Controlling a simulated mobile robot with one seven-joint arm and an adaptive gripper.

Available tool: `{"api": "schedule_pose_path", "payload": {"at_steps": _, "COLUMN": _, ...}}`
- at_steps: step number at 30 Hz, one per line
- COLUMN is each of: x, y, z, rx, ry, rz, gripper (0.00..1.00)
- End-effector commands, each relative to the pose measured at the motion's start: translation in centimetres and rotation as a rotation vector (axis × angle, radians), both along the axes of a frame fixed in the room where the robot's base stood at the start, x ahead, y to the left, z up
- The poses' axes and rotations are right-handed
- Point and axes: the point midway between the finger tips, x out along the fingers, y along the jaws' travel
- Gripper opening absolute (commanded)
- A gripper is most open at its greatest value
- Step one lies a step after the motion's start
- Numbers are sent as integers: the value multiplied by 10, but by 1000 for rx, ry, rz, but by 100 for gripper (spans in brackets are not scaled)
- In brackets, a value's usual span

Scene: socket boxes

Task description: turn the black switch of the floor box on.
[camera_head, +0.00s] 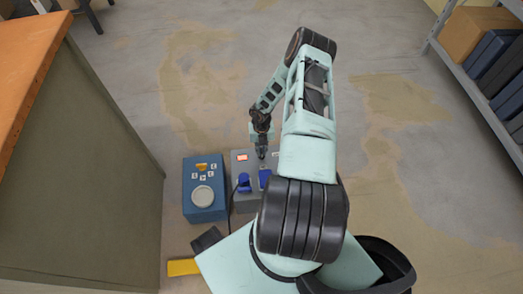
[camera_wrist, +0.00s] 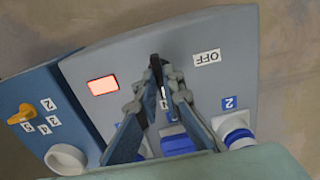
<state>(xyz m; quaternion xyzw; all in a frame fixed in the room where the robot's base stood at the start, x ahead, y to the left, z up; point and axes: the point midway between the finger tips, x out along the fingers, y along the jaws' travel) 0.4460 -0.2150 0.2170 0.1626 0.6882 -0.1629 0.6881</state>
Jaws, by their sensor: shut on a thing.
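The grey floor box (camera_head: 251,168) stands in the lower middle of the head view and fills much of the wrist view (camera_wrist: 228,80). Its top has a lit red lamp (camera_wrist: 103,85), an OFF label (camera_wrist: 207,57) and blue-lidded sockets. My gripper (camera_head: 262,152) points down at the box's far part. In the wrist view my gripper (camera_wrist: 160,78) has its fingertips drawn together on the black switch (camera_wrist: 155,63). The fingers hide most of the switch, so its exact position is hard to tell. A label between the fingers is partly covered.
A blue box (camera_head: 190,211) with a yellow knob (camera_head: 201,166) and a round pale cover (camera_head: 203,196) stands just left. A yellow object (camera_head: 184,267) lies nearer on the floor. A workbench (camera_head: 80,160) is at left, a shelf (camera_head: 463,75) at right. The floor beyond is clear.

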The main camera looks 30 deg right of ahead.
Motion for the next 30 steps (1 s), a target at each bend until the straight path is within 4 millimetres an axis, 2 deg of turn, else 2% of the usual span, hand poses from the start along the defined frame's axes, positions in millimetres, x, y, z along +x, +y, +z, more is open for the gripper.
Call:
{"api": "schedule_pose_path", "payload": {"at_steps": 8, "x": 0, "y": 0, "z": 0, "rx": 1, "ry": 0, "rz": -3, "gripper": 0}}
{"api": "schedule_pose_path", "payload": {"at_steps": 9, "x": 0, "y": 0, "z": 0, "rx": 1, "ry": 0, "rz": -3, "gripper": 11}}
{"api": "schedule_pose_path", "payload": {"at_steps": 13, "x": 0, "y": 0, "z": 0, "rx": 1, "ry": 0, "rz": -2, "gripper": 25}}
{"api": "schedule_pose_path", "payload": {"at_steps": 23, "x": 0, "y": 0, "z": 2, "rx": 0, "ry": -1, "rz": -1, "gripper": 25}}
{"api": "schedule_pose_path", "payload": {"at_steps": 26, "x": 1, "y": 0, "z": 10, "rx": 0, "ry": -2, "rz": -1, "gripper": 25}}
{"api": "schedule_pose_path", "payload": {"at_steps": 30, "x": 1, "y": -1, "z": 30, "rx": -1, "ry": -3, "rz": 0, "gripper": 25}}
